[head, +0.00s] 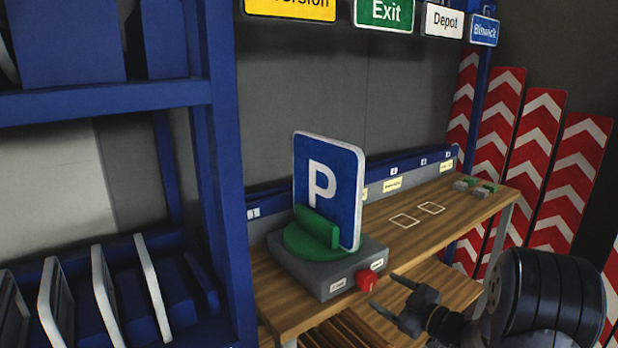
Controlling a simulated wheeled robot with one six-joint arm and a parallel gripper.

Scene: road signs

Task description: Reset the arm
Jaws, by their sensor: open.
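My gripper (392,306) is at the lower right, in front of the wooden bench (375,238). Its dark jaws are apart, with nothing seen between them, and they point left. A blue parking sign (330,190) with a white P stands upright in a green clamp (312,238) on a grey base (325,275). A red knob (366,281) is on the front of the base, to the left of my gripper and apart from it.
A blue rack (228,190) with several sign plates stands at the left. Red and white chevron boards (545,155) lean at the right. Signs hang overhead, among them a green Exit sign (386,13). Small grey and green parts (476,186) lie at the bench's far end.

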